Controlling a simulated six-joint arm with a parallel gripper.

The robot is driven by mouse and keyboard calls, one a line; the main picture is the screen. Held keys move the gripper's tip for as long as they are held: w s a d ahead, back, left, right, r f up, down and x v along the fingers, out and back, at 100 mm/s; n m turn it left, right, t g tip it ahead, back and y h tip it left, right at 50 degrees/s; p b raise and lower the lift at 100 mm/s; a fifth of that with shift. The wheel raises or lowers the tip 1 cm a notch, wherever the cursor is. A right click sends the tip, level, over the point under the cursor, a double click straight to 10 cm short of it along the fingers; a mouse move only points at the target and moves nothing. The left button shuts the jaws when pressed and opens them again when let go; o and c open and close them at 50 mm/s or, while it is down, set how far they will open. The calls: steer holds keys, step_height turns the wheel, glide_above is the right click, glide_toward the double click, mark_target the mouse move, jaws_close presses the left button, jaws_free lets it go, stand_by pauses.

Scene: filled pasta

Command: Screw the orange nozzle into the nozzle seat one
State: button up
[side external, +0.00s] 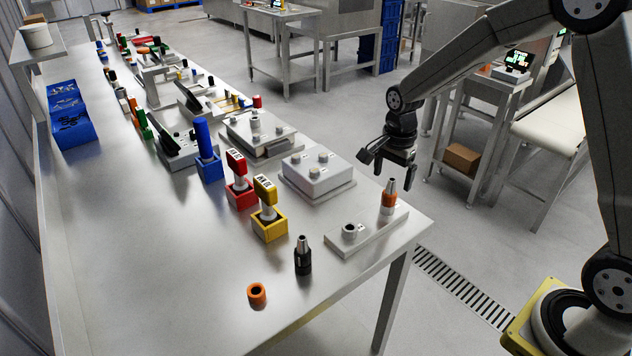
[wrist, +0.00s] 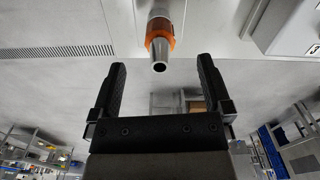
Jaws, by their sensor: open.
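The orange nozzle (side external: 389,200), with a silver tapered tip, stands upright at the right end of a light grey seat plate (side external: 372,238). Whether it sits in a seat or only on the plate cannot be told. An empty round metal seat (side external: 350,231) is at the plate's left end; its label is unreadable. My gripper (side external: 394,178) is open and empty, close to the nozzle's tip. In the wrist view the nozzle (wrist: 160,38) lies just past the fingertips, roughly centred between the two fingers of my gripper (wrist: 161,66), with no contact visible.
Yellow (side external: 270,228) and red (side external: 241,198) stamp holders and a grey box (side external: 318,178) with knobs are behind. The table's right edge is close to the plate; its front left is clear.

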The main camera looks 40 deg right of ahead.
steer(key=shift+r, duration=1.1)
step_height(320, 180, up, 8)
stand_by(0.4)
steer(key=shift+f, duration=0.2)
steer(key=s+a+f+n+t, duration=0.1)
steer(key=s+a+f+n, duration=0.2)
steer(key=s+n, duration=0.4)
steer(key=s+a+f+n+t, duration=0.1)
steer(key=s+a+f+n, duration=0.2)
steer(key=s+f+n, duration=0.3)
steer(key=s+n, duration=0.1)
steer(key=n, duration=0.2)
steer(key=shift+s+a+f+t, duration=0.2)
steer(key=shift+a+f+t, duration=0.05)
steer(key=shift+f+t, duration=0.05)
